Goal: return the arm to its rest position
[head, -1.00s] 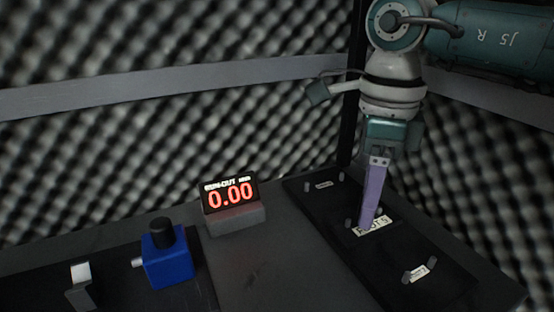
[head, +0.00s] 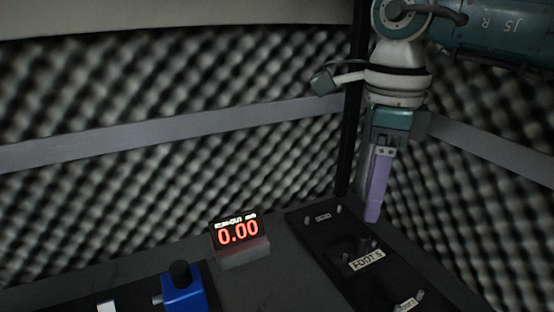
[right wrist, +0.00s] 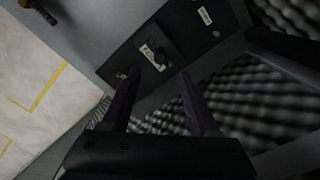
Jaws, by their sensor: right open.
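My right gripper (head: 372,218) hangs down from the arm at the right of the head view, with its purple fingers above the far part of a black board. In the right wrist view the two purple fingers (right wrist: 155,88) are spread apart with nothing between them, so it is open and empty. The black board (head: 325,247) lies on the table and bears small pegs and a white label reading "FOOT S" (head: 367,260). My left gripper is not in view.
A display reading 0.00 (head: 238,234) stands on a grey block left of the board. A blue block with a black knob (head: 184,292) sits at the bottom edge. Foam walls (head: 200,180) with a grey rail (head: 150,148) stand close behind. Bare table lies between display and board.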

